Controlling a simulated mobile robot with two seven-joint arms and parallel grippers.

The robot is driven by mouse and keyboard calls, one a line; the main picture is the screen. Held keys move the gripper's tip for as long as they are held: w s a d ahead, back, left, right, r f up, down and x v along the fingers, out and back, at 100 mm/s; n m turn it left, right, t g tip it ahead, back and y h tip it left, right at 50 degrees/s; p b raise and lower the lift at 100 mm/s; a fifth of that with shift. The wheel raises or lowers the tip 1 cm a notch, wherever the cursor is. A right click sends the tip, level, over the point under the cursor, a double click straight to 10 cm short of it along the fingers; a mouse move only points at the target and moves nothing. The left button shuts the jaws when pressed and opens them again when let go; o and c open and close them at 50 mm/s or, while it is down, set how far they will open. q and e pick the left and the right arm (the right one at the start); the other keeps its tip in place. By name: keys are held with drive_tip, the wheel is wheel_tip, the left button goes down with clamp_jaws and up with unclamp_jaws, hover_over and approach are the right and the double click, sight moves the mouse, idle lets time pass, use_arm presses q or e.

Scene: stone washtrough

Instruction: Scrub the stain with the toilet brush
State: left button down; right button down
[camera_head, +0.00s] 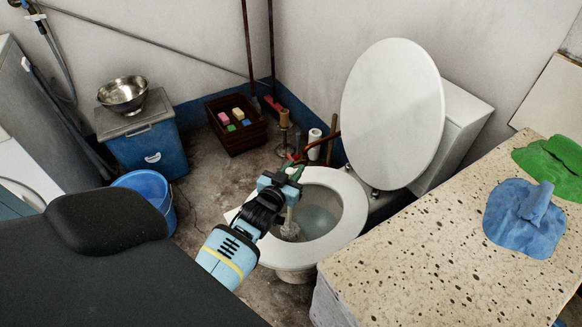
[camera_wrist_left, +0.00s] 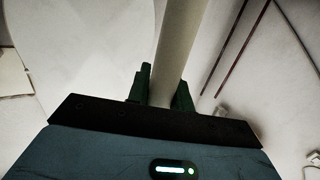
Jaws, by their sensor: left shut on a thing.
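My left gripper (camera_head: 291,173) reaches over the open toilet (camera_head: 353,207) and is shut on the pale handle of the toilet brush. In the left wrist view the handle (camera_wrist_left: 179,40) rises from between the green fingers (camera_wrist_left: 165,90). The toilet lid (camera_head: 393,105) is raised. I cannot make out a stain; the gripper and brush cover part of the bowl. My right gripper is not in view.
A speckled stone counter (camera_head: 430,250) with blue (camera_head: 515,225) and green cloths (camera_head: 550,160) stands right of the toilet. A blue bucket (camera_head: 150,186), a blue bin (camera_head: 148,145) with a metal bowl (camera_head: 122,94), and a dark crate (camera_head: 233,140) stand left. A paper roll stand is behind the gripper.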

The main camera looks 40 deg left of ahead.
use_arm(q)
drive_tip(key=shift+s+a+p, duration=0.35)
drive_tip(key=shift+s+p, duration=0.1)
drive_tip(key=shift+s, duration=0.35)
drive_tip(key=shift+s+a+p, duration=0.35)
drive_tip(key=shift+s+p, duration=0.05)
drive_tip(key=shift+s, duration=0.45)
drive_tip(key=shift+s+a+p, duration=0.35)
drive_tip(key=shift+s+p, duration=0.1)
drive_tip(key=shift+s, duration=0.35)
drive_tip(key=shift+d, duration=0.1)
drive_tip(key=shift+s+d+p, duration=0.2)
drive_tip(key=shift+s+d, duration=0.05)
drive_tip(key=shift+d, duration=0.3)
drive_tip(key=shift+s+d+p, duration=0.15)
drive_tip(key=shift+s+d, duration=0.05)
drive_tip(key=shift+d, duration=0.3)
drive_tip(key=shift+w, duration=0.15)
drive_tip(key=shift+w+d+b, duration=0.3)
drive_tip(key=shift+w+d, duration=0.05)
drive_tip(key=shift+w, duration=0.4)
drive_tip(key=shift+w+d+b, duration=0.3)
drive_tip(key=shift+w+b, duration=0.05)
drive_tip(key=shift+w, duration=0.4)
drive_tip(key=shift+w+d+b, duration=0.3)
drive_tip(key=shift+w+d, duration=0.05)
drive_tip(key=shift+w, duration=0.4)
